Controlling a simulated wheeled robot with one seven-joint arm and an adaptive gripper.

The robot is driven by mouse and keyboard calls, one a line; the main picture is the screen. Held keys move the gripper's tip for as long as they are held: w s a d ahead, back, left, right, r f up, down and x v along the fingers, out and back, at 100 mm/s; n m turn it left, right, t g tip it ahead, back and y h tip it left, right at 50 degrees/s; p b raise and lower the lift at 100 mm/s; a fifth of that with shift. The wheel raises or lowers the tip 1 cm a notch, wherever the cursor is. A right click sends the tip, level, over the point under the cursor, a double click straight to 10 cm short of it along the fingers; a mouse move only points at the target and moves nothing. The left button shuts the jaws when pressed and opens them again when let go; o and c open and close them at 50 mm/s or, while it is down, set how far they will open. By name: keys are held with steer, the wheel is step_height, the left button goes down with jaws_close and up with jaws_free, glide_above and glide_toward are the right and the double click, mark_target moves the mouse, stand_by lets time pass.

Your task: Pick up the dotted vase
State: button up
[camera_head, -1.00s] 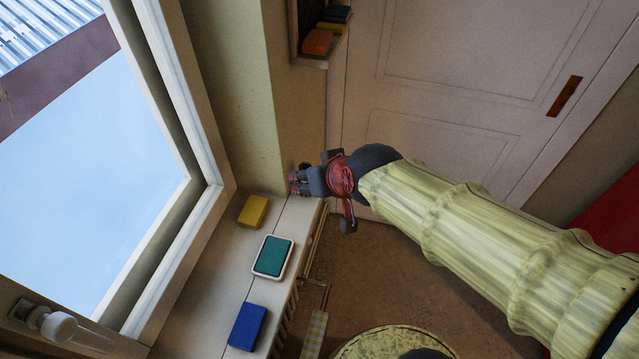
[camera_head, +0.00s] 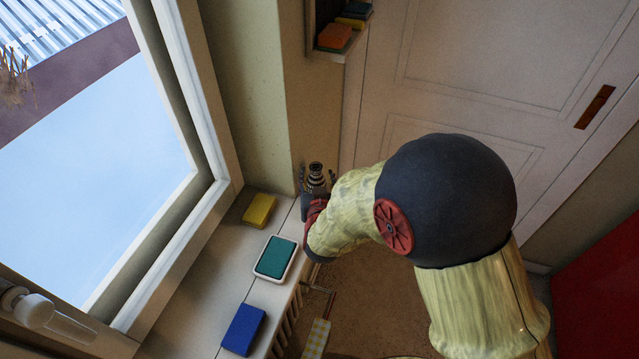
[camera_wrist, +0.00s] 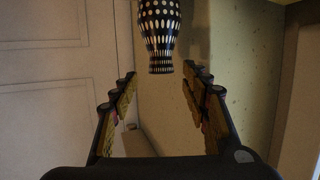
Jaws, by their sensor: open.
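The dotted vase (camera_wrist: 160,28) is black with white dots and has a narrow banded end. In the wrist view it shows at the top centre, beyond the fingertips and centred between them; its top is cut off by the frame. In the head view the vase (camera_head: 316,176) stands at the far end of the window sill by the wall corner. My gripper (camera_wrist: 158,82) is open and empty, with a finger on each side of the gap. In the head view my gripper (camera_head: 317,190) is right at the vase, and my wrist hides the vase's lower part.
The sill (camera_head: 205,290) holds a yellow block (camera_head: 260,210), a teal-topped white tray (camera_head: 276,258) and a blue block (camera_head: 243,329). A window frame lies left, a door (camera_head: 480,60) right. A small shelf (camera_head: 345,55) with coloured items is above.

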mark_target(316, 170)
steer(key=b+x, duration=0.1)
steer(key=x, duration=0.5)
steer(key=shift+a+b, duration=0.1)
steer(key=shift+b, duration=0.3)
steer(key=shift+c, duration=1.2)
jaws_close()
